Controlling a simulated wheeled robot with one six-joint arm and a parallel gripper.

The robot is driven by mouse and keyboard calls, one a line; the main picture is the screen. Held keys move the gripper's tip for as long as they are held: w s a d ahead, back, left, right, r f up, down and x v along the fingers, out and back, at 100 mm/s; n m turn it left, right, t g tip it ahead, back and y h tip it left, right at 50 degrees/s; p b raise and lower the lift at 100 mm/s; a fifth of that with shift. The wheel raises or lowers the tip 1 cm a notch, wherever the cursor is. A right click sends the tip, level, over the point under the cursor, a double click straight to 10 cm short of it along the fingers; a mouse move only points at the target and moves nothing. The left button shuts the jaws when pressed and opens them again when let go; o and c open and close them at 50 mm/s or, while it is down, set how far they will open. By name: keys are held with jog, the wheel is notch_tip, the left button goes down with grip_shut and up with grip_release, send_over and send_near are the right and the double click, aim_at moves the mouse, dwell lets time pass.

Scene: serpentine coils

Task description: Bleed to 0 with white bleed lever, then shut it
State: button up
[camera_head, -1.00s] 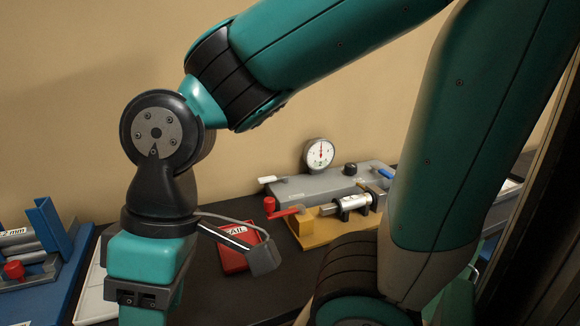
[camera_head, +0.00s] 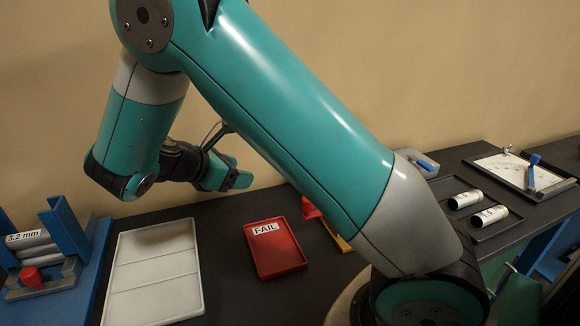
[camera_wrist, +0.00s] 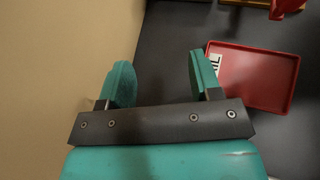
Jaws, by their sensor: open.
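My gripper (camera_head: 238,180) is raised at the back, near the wall, left of the bleed rig. In the wrist view its two teal fingers (camera_wrist: 161,78) are apart with nothing between them. The white bleed lever and the gauge are hidden behind my arm in the head view now. Part of the rig shows: a red lever (camera_head: 310,208) and a strip of yellow base (camera_head: 338,235) beside my arm. The red lever (camera_wrist: 288,5) also shows at the top right corner of the wrist view. The gauge reading cannot be seen now.
A red FAIL tray (camera_head: 291,258) lies in front of the rig, and a white divided tray (camera_head: 157,309) left of it. A blue rack (camera_head: 75,235) stands far left. Two white cylinders (camera_head: 466,200) lie in a dark tray at right. The wall is close behind my gripper.

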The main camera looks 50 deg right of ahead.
jog(key=d+f, duration=0.2)
jog(key=d, duration=0.3)
jog(key=d+f+h+p, duration=0.1)
jog(key=d+f, duration=0.1)
jog(key=d, duration=0.4)
jog(key=d+f+n+h+p, duration=0.1)
jog(key=d+f, duration=0.1)
jog(key=d, duration=0.3)
jog(key=shift+s+d+g, duration=0.25)
jog(key=shift+s+g, duration=0.05)
jog(key=shift+s, duration=0.1)
